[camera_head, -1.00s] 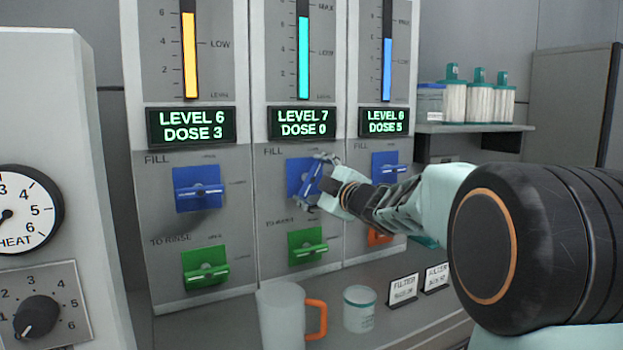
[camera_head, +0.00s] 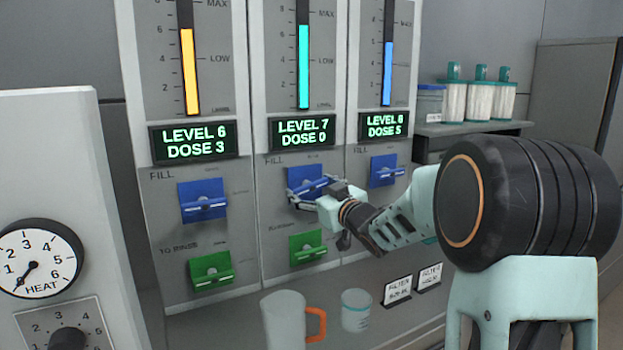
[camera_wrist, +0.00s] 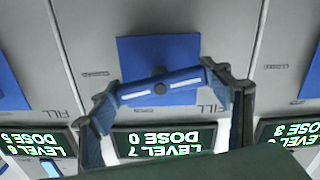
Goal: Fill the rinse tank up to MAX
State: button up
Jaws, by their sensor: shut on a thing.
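The middle column has a cyan level bar (camera_head: 303,66) and a display (camera_head: 303,131) reading LEVEL 7, DOSE 0. Below it, my gripper (camera_head: 322,192) is shut on the blue FILL handle (camera_head: 305,186). In the wrist view, which is upside down, my fingers (camera_wrist: 165,103) grip both ends of the handle (camera_wrist: 150,88), which is slightly tilted in front of its blue plate (camera_wrist: 158,52). The green TO RINSE handle (camera_head: 307,248) sits below. No label naming the rinse tank is readable.
The left column display (camera_head: 194,144) reads LEVEL 6, DOSE 3; the right display (camera_head: 384,126) appears to read LEVEL 6, DOSE 5. A jug (camera_head: 284,318) and a small jar (camera_head: 356,310) stand below the panel. Small signs (camera_head: 397,290) stand right of them.

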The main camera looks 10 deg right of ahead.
jog(key=shift+m+p, duration=0.6)
jog(key=shift+m, duration=0.2)
jog(key=o, duration=1.2)
jog(key=v, duration=1.2)
